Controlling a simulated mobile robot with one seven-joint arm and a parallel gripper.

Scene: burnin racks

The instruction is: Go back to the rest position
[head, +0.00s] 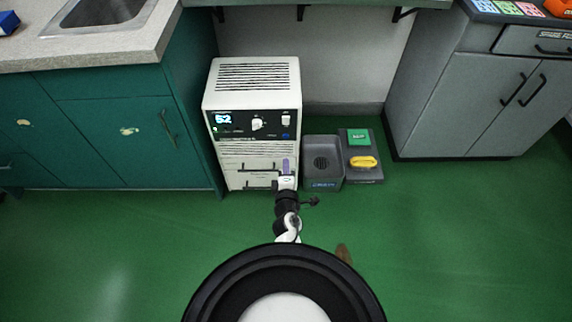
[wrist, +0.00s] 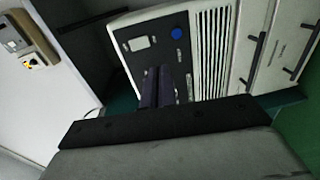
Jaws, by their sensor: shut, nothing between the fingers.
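My gripper (head: 286,166) is in front of the white burn-in cabinet (head: 252,83), near its lower drawers, in the head view. In the wrist view my gripper's purple fingers (wrist: 157,86) are together with nothing between them. Behind them is the cabinet's black control panel (wrist: 150,45) with a white switch and a blue button. The cabinet's display (head: 223,118) reads 52 in the head view. The cabinet's two drawers look closed; my gripper hides part of their right side. I cannot tell whether my gripper touches the cabinet.
A grey bin (head: 322,183) and a tray with a green block (head: 358,137) and a yellow object (head: 364,162) stand right of the cabinet. Teal cupboards (head: 110,140) are at left, grey cupboards (head: 455,110) at right.

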